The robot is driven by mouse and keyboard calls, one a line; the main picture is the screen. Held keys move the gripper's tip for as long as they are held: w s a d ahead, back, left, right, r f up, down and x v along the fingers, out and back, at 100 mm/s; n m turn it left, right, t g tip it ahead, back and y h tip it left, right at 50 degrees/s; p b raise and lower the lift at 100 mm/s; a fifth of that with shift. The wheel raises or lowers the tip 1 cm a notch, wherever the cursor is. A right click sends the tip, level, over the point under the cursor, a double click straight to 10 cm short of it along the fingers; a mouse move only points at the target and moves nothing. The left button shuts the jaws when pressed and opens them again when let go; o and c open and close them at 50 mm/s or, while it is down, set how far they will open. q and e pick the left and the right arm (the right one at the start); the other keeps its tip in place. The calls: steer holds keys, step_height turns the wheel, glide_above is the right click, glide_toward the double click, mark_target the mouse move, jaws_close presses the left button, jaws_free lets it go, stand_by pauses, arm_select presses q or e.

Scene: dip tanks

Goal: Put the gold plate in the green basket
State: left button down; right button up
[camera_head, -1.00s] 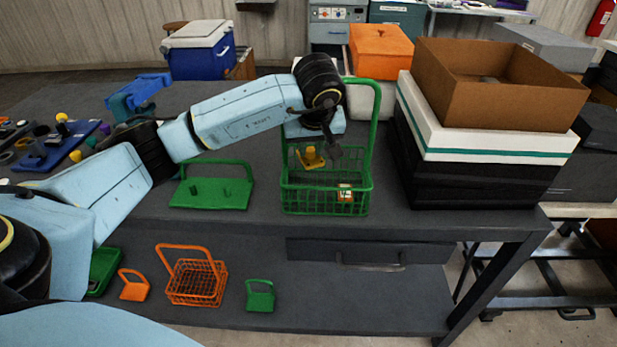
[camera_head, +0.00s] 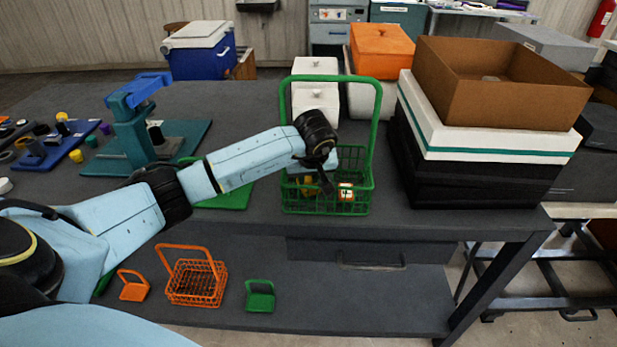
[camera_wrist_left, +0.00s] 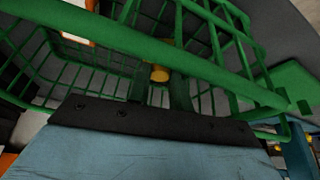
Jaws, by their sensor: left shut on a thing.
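The green basket (camera_head: 288,203) stands on the bench with its tall handle upright; its mesh and rim also fill the left wrist view (camera_wrist_left: 190,58). My left gripper (camera_head: 318,184) reaches down inside the basket, below the handle. It is shut on the gold plate (camera_head: 307,187), of which only a small yellow part shows behind the mesh. In the left wrist view, a yellow knob (camera_wrist_left: 158,73) shows between the fingers. The hand and mesh hide the rest, and I cannot tell whether the plate touches the basket floor. My right gripper is not in view.
A small white and orange item (camera_head: 346,192) is in the basket's right part. A green tray (camera_head: 228,196) lies left, partly behind my arm. White boxes (camera_head: 315,100) stand behind; a stacked black box (camera_head: 470,180) stands right. An orange basket (camera_head: 196,284) is on the lower shelf.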

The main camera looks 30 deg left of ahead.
arm_select(q)
steer(key=shift+f, duration=0.15)
steer(key=c, duration=1.6)
jaws_free()
steer(key=o, duration=0.3)
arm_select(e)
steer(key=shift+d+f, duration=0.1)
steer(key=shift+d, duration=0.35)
arm_select(q)
steer(key=shift+o, duration=0.2)
steer(key=shift+r, duration=0.4)
steer(key=p+v, duration=0.1)
steer(key=v, duration=1)
steer(key=shift+d+r, duration=0.2)
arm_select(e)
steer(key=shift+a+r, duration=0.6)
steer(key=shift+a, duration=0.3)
